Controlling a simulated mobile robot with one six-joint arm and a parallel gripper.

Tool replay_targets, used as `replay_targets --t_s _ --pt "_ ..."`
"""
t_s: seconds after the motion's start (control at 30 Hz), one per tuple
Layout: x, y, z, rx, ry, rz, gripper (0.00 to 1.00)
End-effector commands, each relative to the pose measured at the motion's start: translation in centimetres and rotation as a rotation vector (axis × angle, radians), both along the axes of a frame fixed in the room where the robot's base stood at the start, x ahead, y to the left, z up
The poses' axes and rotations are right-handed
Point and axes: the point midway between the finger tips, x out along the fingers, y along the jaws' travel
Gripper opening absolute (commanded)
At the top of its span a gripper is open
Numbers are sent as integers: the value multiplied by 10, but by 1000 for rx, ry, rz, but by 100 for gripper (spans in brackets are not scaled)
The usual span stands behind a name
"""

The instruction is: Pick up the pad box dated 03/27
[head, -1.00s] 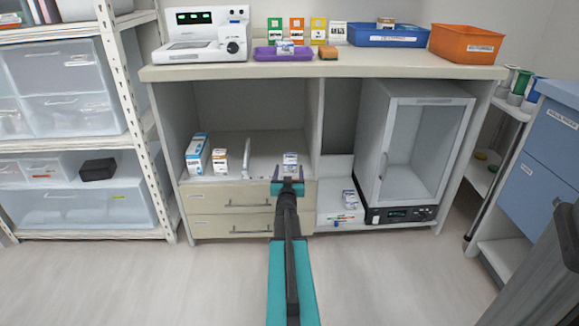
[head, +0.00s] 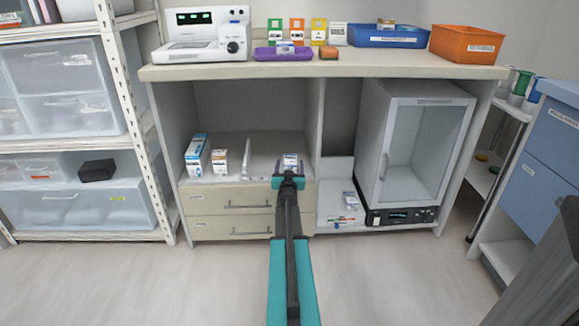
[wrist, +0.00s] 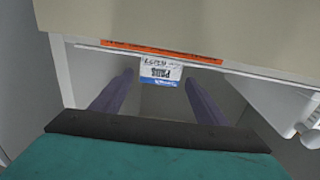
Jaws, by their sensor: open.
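A small white pad box with a blue band (wrist: 160,72) shows in the wrist view, its lettering upside down. It reads PADS, with a date line too small to read surely. The box lies between and just beyond the fingertips of my open gripper (wrist: 159,80), with no contact visible. In the head view the box (head: 290,158) is on the lower shelf of the bench, partly hidden behind my gripper (head: 289,171). My gripper reaches in from the front, and nothing is held.
A divider (head: 316,130) and a glass-fronted cabinet (head: 415,150) are at right. The benchtop (head: 330,71) overhangs the shelf.

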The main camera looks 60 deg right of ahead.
Motion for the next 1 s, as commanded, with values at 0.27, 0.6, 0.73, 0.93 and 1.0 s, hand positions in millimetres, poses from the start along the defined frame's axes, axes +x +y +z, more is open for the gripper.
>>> replay_targets --t_s 0.27,0.6,0.73,0.93,1.0 --pt "8 -17 -3 -2 -1 -1 67" --pt "21 -43 -3 -2 -1 0 67" --pt "23 -46 -2 -1 -1 0 67" --pt "23 -46 -1 0 0 1 67" --pt "23 -46 -1 0 0 1 67"
